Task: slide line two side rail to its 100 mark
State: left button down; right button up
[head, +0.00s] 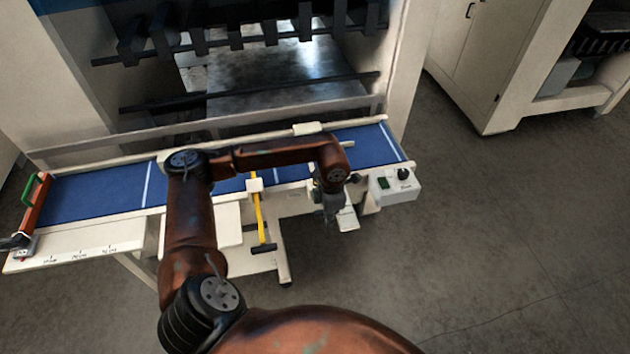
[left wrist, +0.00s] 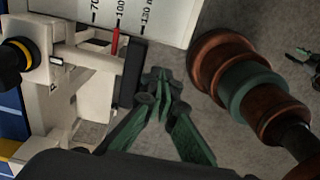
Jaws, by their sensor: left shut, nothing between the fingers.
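In the left wrist view a pale scale plate (left wrist: 160,14) carries marks 70, 100 and 130. A red pointer (left wrist: 115,42) stands at or very close to the 100 mark; I cannot tell if it is exact. A dark block (left wrist: 132,73) sits on the pale rail fitting (left wrist: 95,62) beside the pointer. My left gripper (left wrist: 159,88) is shut and empty, just right of the dark block, with a small gap seeming to show between them. In the head view my left gripper (head: 331,212) hangs at the front right of the blue-belt conveyor.
A black knob with a yellow ring (left wrist: 15,55) is at the left of the wrist view. The head view shows a control box (head: 395,186), a yellow bar (head: 259,222), and an orange part with a green handle (head: 35,203) at the far left. The floor to the right is clear.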

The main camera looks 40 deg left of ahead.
pick_arm(q)
jog(key=shift+s+d, duration=0.55)
jog(key=shift+d, duration=0.1)
jog(key=shift+r, duration=0.1)
notch_tip(320, 180, up, 9)
jog(key=p, duration=0.3)
jog(key=shift+p, duration=0.3)
dwell(0.6)
